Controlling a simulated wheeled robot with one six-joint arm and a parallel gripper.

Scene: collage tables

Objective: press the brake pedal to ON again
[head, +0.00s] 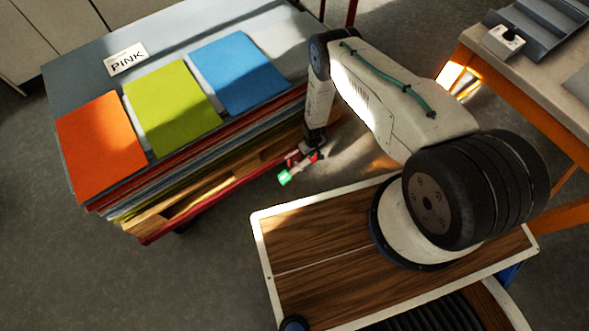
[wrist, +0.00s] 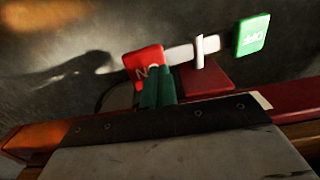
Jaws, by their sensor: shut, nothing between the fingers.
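The brake pedal is a rocker at the red lower rail of the sheet cart. In the wrist view, its red pad (wrist: 143,63) with upside-down ON lettering is at the left, and its green OFF pad (wrist: 252,35) is at the right. A pale bar (wrist: 185,53) joins them past a white upright pin. My gripper (wrist: 158,86) is shut and empty, its dark green fingertips overlapping the lower edge of the red pad; I cannot tell if they touch. In the head view, the green pad (head: 284,177) sticks out from the cart, below my gripper (head: 314,150).
A workbench (head: 545,85) stands at the right. Grey floor is open at lower left.

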